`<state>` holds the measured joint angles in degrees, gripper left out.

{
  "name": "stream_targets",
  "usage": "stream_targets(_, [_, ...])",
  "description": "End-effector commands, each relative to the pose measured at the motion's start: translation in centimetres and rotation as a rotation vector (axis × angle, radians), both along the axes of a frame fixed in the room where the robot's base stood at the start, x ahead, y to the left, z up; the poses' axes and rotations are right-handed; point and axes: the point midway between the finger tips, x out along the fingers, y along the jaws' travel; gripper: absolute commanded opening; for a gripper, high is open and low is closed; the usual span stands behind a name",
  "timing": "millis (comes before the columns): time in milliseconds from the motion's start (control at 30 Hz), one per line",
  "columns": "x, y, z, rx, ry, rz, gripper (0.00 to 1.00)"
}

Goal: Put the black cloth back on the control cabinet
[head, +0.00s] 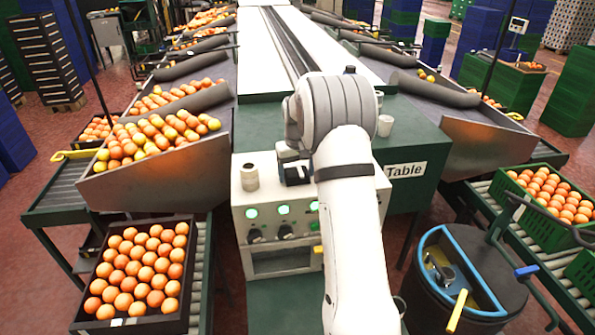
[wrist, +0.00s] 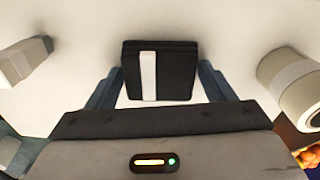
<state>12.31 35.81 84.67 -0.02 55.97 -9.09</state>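The black cloth (wrist: 175,72) is a small dark folded block with a white stripe. In the wrist view it lies between the two fingers of my gripper (wrist: 160,78), which are wide apart, one along each side. Whether they press on it is unclear. In the head view the cloth (head: 297,174) shows at the top of the control cabinet (head: 244,212), left of my white arm. Whether it rests on the top or hangs just above it is unclear. My arm hides part of the cabinet.
A pale cylindrical container (head: 249,177) stands on the cabinet top, left of the cloth. A white cup (head: 385,125) is on the green table behind. An orange-filled crate (head: 79,308) is at left; a dark bin with a blue rim (head: 424,243) is at right.

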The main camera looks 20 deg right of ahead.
Motion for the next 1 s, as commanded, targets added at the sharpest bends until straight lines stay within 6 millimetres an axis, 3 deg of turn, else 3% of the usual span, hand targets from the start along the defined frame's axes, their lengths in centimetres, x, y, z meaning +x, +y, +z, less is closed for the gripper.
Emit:
stream_targets(200, [0.0,0.0,0.0,0.0,0.0,-0.001,0.92])
stream_targets(533, [0.0,-0.1,0.8,0.0,-0.002,-0.001,0.92])
stream_targets(1000, [-0.6,0.0,10.0,-0.001,-0.003,-0.002,0.92])
